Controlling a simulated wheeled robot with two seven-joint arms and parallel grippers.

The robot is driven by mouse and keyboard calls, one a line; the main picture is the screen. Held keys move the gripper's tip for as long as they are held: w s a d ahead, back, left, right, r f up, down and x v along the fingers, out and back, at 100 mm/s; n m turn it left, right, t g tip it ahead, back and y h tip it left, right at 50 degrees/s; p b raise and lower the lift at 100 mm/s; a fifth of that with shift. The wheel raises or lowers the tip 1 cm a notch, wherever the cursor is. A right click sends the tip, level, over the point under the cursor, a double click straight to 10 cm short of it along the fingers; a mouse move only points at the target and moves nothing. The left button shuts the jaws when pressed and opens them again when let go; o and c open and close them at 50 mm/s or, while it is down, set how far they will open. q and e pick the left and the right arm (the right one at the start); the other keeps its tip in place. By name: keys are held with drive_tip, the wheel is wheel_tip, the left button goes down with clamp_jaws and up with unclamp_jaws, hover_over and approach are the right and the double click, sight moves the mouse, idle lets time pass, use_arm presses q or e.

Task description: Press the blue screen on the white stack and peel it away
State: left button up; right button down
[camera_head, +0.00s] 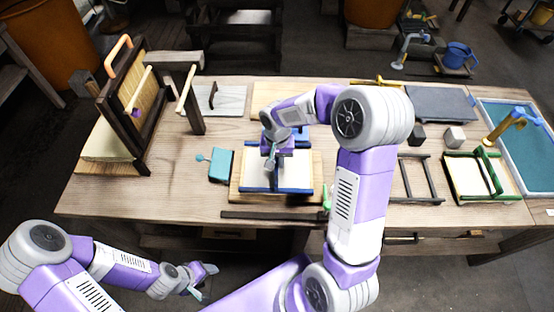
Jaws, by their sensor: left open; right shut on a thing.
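The blue screen (296,190) is a blue frame lying flat on a wooden board (312,198) near the middle of the bench. A white surface (257,172) shows inside the frame; I take it as the white stack, and its layers cannot be made out. My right gripper (271,161) reaches down over the screen from above and is shut on it; the exact grip point is partly hidden by the wrist. My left gripper (206,283) is open and empty, low in front of the bench and apart from everything on it.
A teal block (221,165) sits left of the board. A dark wooden stand with a slatted panel (139,100) rises at the left. A dark bar (270,215) lies along the front edge. A green-and-white frame (470,180) and a blue-rimmed basin (525,150) are at right.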

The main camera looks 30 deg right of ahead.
drive_tip(key=shift+s+f+b, duration=0.1)
drive_tip(key=shift+f+b, duration=0.7)
drive_tip(key=shift+f, duration=0.15)
idle(1.7)
drive_tip(key=shift+r, duration=0.2)
drive_tip(key=shift+r+p, duration=0.95)
drive_tip(key=shift+r, duration=0.2)
wheel_tip(320, 180, up, 7)
drive_tip(key=p, duration=0.5)
drive_tip(key=shift+r, duration=0.1)
